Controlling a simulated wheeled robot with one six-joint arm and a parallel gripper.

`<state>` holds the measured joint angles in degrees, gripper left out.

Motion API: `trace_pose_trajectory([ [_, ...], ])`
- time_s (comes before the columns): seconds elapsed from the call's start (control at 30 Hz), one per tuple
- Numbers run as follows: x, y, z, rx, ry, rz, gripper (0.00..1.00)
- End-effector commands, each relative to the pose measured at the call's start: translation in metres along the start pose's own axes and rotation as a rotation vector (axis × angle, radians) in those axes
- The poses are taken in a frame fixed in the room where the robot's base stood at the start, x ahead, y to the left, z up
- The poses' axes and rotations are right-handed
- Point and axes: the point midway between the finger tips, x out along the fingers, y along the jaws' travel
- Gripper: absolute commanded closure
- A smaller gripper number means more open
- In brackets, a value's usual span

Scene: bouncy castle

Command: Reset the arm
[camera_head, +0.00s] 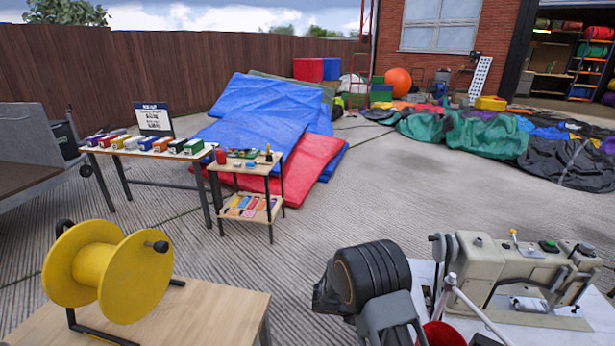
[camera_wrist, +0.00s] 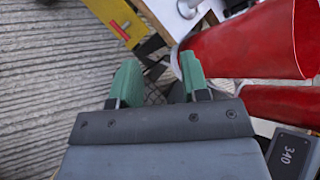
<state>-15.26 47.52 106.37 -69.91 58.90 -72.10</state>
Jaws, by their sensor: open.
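My gripper (camera_wrist: 158,76) shows in the wrist view with its two green fingers apart and nothing held between them. Below the fingers there is a dark mesh-like patch and the grey ridged ground. Large red rounded surfaces (camera_wrist: 245,45) lie close to the right of the right finger; whether they touch it I cannot tell. In the head view a dark, rounded part of my arm stands at the bottom centre, beside the sewing table; my gripper's fingers are not seen there.
A sewing machine (camera_head: 520,270) stands on a white table at the lower right, with a red object (camera_head: 444,334) near it. A yellow reel (camera_head: 105,268) sits on a wooden table at the lower left. Small tables and blue sheets (camera_head: 255,125) stand farther back. Concrete between is clear.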

Motion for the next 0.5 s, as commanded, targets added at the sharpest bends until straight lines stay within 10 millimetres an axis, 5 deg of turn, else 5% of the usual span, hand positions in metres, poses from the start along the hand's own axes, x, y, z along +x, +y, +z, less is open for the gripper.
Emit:
trace_pose_trajectory([
  [0.03,-0.026,-0.032,0.026,0.130,0.040,0.003,0.58],
  [0.2,-0.083,-0.108,0.065,0.577,0.198,-0.003,0.58],
  [0.5,-0.184,-0.230,0.103,1.342,0.505,-0.046,0.58],
])
